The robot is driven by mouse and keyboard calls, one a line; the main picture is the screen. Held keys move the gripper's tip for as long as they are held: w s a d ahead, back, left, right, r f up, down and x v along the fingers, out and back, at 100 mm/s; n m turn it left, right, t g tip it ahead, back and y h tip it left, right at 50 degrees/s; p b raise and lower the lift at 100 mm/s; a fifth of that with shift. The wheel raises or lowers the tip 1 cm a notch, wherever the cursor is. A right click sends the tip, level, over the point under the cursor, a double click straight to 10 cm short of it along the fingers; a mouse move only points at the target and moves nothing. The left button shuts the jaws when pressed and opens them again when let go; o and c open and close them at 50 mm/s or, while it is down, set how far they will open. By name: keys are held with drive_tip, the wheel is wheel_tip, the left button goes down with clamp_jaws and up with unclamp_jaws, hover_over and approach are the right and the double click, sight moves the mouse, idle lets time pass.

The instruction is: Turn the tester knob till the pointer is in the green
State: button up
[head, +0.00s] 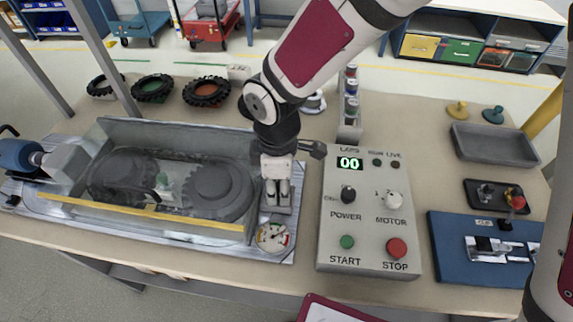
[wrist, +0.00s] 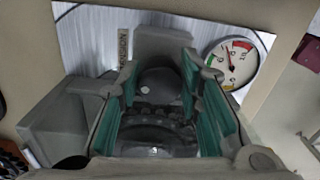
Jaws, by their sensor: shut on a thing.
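In the head view the fingers and wrist mostly hide the knob. The round white dial (head: 272,236) sits just in front of the gripper. It also shows in the wrist view (wrist: 231,67), with red and green bands and a thin reddish pointer. The pointer looks to lie on the white part, outside the green.
A grey control box (head: 368,215) with POWER, MOTOR, START and STOP stands close right, its display reading 00. A clear guard (head: 180,135) over dark wheels is left. Tyres (head: 207,91) lie behind. A blue board (head: 480,250) is far right.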

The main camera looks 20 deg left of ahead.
sight(279, 185)
drive_tip(key=n, duration=0.3)
drive_tip(key=shift+n, duration=0.4)
drive_tip(key=shift+n+p, duration=0.4)
drive_tip(key=shift+n, duration=1.5)
drive_tip(key=o, duration=1.2)
drive_tip(key=shift+c, duration=0.2)
drive_tip(key=shift+w, duration=0.1)
wheel_tip(279, 185, up, 12)
